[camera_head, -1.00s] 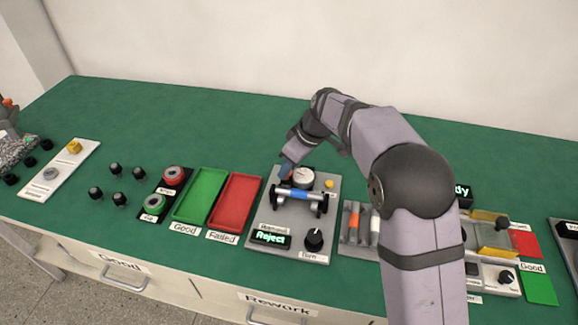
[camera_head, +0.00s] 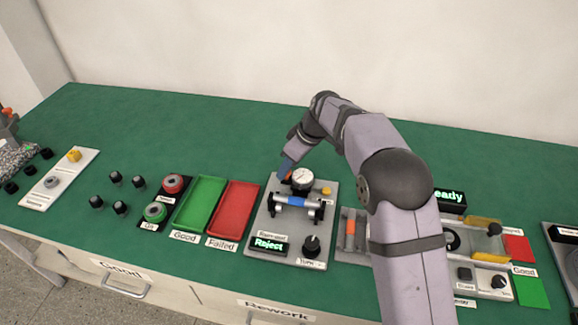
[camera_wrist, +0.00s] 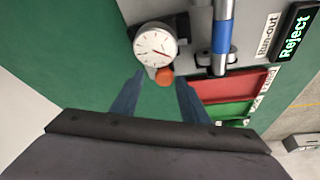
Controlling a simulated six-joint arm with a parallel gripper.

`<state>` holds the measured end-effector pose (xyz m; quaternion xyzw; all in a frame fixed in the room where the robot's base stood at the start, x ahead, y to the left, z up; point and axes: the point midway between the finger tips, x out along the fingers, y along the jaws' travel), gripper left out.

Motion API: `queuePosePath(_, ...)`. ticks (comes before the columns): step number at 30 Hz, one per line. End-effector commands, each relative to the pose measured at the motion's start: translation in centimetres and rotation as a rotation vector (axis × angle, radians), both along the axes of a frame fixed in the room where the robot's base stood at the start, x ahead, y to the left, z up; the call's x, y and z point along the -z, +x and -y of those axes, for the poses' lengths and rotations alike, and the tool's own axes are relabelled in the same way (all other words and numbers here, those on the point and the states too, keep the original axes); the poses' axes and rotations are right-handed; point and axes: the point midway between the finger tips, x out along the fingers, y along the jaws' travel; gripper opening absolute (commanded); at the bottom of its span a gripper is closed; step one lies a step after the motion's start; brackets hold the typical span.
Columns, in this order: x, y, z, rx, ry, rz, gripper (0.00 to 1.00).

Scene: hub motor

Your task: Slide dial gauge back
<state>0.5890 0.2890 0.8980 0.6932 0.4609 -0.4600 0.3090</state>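The dial gauge (camera_head: 304,177) has a round white face and stands at the back of the grey run-out fixture (camera_head: 262,222). In the wrist view the gauge (camera_wrist: 156,46) is ahead of my gripper, with an orange knob (camera_wrist: 165,76) on its near side. My gripper (camera_wrist: 163,77) is open; its blue fingertips lie on either side of the knob, with a visible gap on each side. In the head view my gripper (camera_head: 287,170) is at the gauge's left. A rod with a blue middle (camera_head: 297,201) rests across two supports in front of the gauge.
The fixture's display (camera_head: 269,244) reads Reject, and a black dial (camera_head: 311,245) sits beside it. A yellow button (camera_head: 326,191) is right of the gauge. Red (camera_head: 233,208) and green (camera_head: 202,198) trays lie left. My arm covers part of the stations at right.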

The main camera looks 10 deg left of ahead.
Motion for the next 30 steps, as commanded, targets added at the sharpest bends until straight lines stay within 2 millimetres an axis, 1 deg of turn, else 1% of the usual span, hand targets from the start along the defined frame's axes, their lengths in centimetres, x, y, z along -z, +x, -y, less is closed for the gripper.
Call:
queuePosePath(5, 0.0, -0.1, 0.0, -0.001, -0.001, -0.003, 0.41)
queuePosePath(8, -0.3, -0.1, 0.1, -0.001, 0.000, -0.002, 0.41)
queuePosePath(13, -1.8, -0.3, 0.7, 0.000, 0.000, -0.001, 0.41)
queuePosePath(21, -5.2, -0.9, 2.0, 0.000, 0.001, 0.000, 0.41)
queuePosePath(25, -6.2, -1.1, 2.4, 0.001, 0.001, -0.001, 0.41)
queuePosePath(30, -6.8, -1.1, 2.6, 0.001, 0.000, -0.002, 0.41)
